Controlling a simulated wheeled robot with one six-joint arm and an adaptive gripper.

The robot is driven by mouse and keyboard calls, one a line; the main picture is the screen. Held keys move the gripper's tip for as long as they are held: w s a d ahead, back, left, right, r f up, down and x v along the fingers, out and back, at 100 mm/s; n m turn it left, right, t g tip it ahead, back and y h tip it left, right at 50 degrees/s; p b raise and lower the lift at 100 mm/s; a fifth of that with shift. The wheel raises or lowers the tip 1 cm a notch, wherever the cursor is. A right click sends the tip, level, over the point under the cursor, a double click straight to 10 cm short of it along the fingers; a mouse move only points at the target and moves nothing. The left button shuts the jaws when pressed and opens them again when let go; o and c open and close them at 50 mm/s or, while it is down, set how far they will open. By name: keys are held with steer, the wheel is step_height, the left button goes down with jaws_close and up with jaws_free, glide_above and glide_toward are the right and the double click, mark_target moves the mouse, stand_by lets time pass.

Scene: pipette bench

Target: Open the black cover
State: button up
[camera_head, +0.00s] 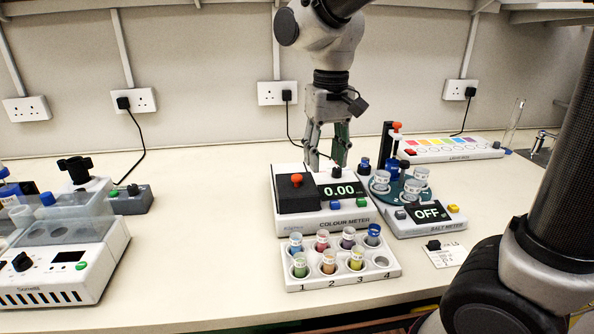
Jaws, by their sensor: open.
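The black cover (293,201) lies down over the left part of the white colour meter (322,223), with an orange-red knob (296,180) on it. The meter's display (341,190) reads 0.00. My gripper (327,160) points down behind the meter's back edge, up and to the right of the knob. Its fingers are apart with nothing between them, and it does not touch the cover. The fingertips are partly hidden by the meter.
A white rack (333,281) with several coloured vials stands in front of the meter. The salt meter (430,218) with a teal carousel stands close on the right. A larger white machine (55,262) stands at far left. The bench between is clear.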

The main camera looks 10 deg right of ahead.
steer(key=m, duration=0.1)
glide_above(297, 176)
steer(key=s+d, duration=0.1)
steer(key=s, duration=0.1)
steer(key=shift+w+d, duration=0.1)
steer(key=shift+w, duration=0.05)
steer(key=w+r+m, duration=0.1)
steer(key=m, duration=0.1)
steer(key=w+a+r+m, duration=0.1)
steer(key=shift+a+r+m, duration=0.1)
steer(key=shift+a+m, duration=0.15)
steer(key=shift+m, duration=0.15)
steer(key=shift+s+r+m, duration=0.1)
steer(key=shift+r+m, duration=0.05)
steer(key=shift+m, duration=0.35)
steer(key=shift+d+f+m, duration=0.1)
steer(key=shift+f+m, duration=0.2)
steer(key=shift+m, duration=0.2)
step_height(297, 176, down, 7)
steer(key=shift+f, duration=0.15)
steer(key=shift+c, duration=0.2)
jaws_close()
